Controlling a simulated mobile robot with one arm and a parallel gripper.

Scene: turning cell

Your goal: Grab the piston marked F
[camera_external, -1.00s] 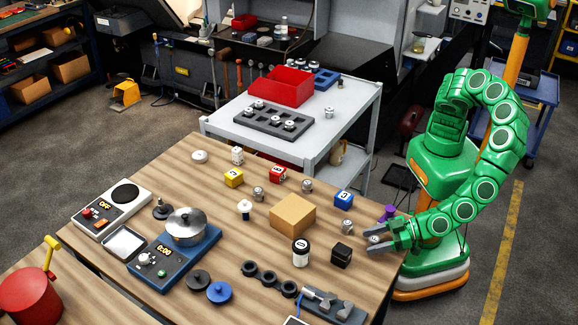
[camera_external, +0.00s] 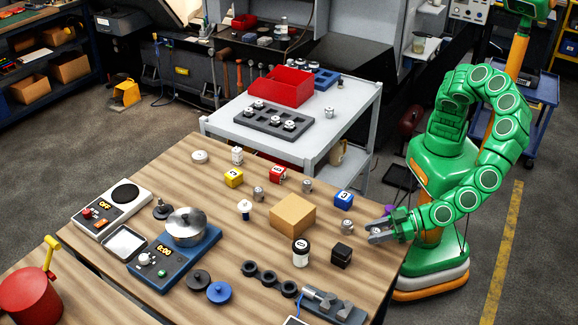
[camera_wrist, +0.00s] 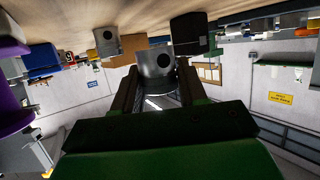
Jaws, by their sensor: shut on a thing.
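My gripper (camera_external: 379,236) is at the right corner of the wooden table in the external view. In the wrist view its two fingers (camera_wrist: 157,88) are shut on a grey metal piston (camera_wrist: 155,62) with a dark round hole in its side. No letter on this piston can be read. In the external view the fingers mostly hide it. Other small metal pistons stand on the table: one (camera_external: 347,227) left of my gripper, one (camera_external: 307,186) farther back, and one (camera_external: 258,194) near the middle. Their marks are too small to read.
Near my gripper are a black block (camera_external: 341,255), a blue cube (camera_external: 343,199), a cardboard box (camera_external: 293,215) and a purple object (camera_wrist: 12,90). A grey cart (camera_external: 352,103) behind the table holds a red bin (camera_external: 281,87) and a dark tray with several pistons.

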